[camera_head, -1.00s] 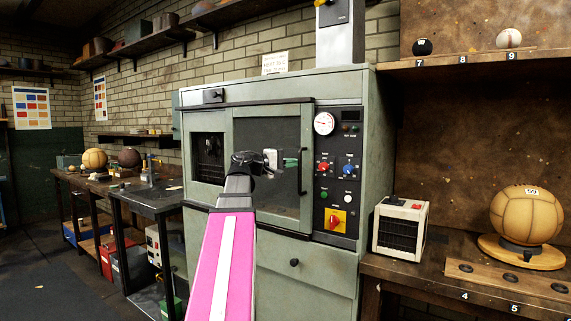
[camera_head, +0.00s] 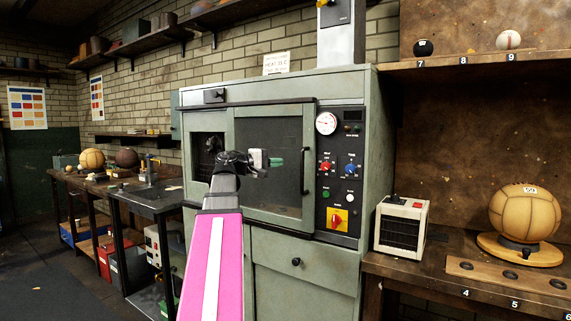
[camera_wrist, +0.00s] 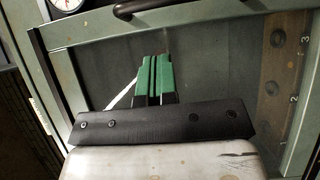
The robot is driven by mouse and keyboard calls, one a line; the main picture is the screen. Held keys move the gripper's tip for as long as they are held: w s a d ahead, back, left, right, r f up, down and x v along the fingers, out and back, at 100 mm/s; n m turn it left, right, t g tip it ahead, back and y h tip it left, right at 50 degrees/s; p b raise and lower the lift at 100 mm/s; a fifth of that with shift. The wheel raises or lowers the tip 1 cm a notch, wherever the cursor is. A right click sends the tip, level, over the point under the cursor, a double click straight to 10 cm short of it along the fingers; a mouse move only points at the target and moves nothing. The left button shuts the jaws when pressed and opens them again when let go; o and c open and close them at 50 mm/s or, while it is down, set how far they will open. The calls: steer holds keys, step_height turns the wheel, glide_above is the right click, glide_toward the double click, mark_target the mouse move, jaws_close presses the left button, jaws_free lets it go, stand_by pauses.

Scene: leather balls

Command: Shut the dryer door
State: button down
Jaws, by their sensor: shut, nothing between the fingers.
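The dryer (camera_head: 325,84) is a grey-green cabinet with a control panel on its right. Its door (camera_head: 236,150) has a pale frame, a dark pane and a black upright handle (camera_head: 305,157) near its right edge. A dark gap with something hanging inside shows left of the door, so the front is not fully covered. My gripper (camera_head: 277,162) is in front of the pane, left of the handle. In the wrist view its green fingers (camera_wrist: 155,78) are together and empty, against the backdrop of the pane. The handle (camera_wrist: 150,8) crosses the top there. Whether the fingertips touch the pane cannot be told.
A small white heater-like box (camera_head: 402,225) and a tan ball (camera_head: 525,212) on a wooden stand are on the right bench. A dark workbench (camera_head: 150,203) stands to the left. A drawer or lower panel (camera_head: 300,280) is below the door. Open floor lies at the left.

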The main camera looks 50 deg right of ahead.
steer(key=v, duration=0.7)
steer(key=shift+a, duration=0.25)
steer(key=shift+w, duration=0.1)
steer(key=w+a+f+n+t+y, duration=0.25)
steer(key=w+a+f, duration=0.4)
steer(key=f, duration=0.55)
steer(key=w+a+f+n+t+y, duration=0.15)
steer(key=w+a+f+t, duration=0.4)
steer(key=f, duration=0.65)
steer(key=w+a+f+n+t+y, duration=0.1)
steer(key=w+a+f+y, duration=0.2)
steer(key=w+a+f, duration=0.65)
steer(key=s+a+f+y, duration=0.4)
steer(key=a+f, duration=0.9)
steer(key=a, duration=0.1)
steer(key=s+a+f+y, duration=0.3)
steer(key=a+f+y, duration=0.1)
steer(key=a+f, duration=1)
steer(key=shift+s+a+f+n+y, duration=0.3)
steer(key=shift+s+a+n+y, duration=0.1)
steer(key=shift+a, duration=0.3)
